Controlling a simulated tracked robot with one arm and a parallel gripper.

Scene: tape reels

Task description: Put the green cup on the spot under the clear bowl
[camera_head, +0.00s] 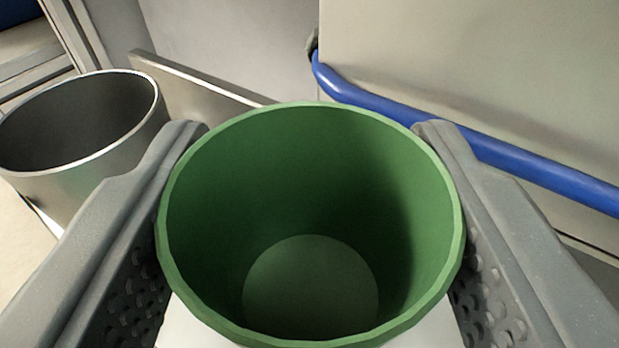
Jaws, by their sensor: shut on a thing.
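The green cup (300,180) fills the middle of the camera head view, mouth towards the camera, and it looks empty inside. My gripper (312,165) is shut on it, with one grey finger pressed against its left side and one against its right side. A white surface shows below the cup; I cannot tell whether the cup touches it. No clear bowl shows in this view.
A grey metal cup-like container (85,135) stands open and close by on the left, beside the left finger. A thin upright panel (190,82) is behind it. A blue rail (470,143) runs along a pale panel (480,60) on the right.

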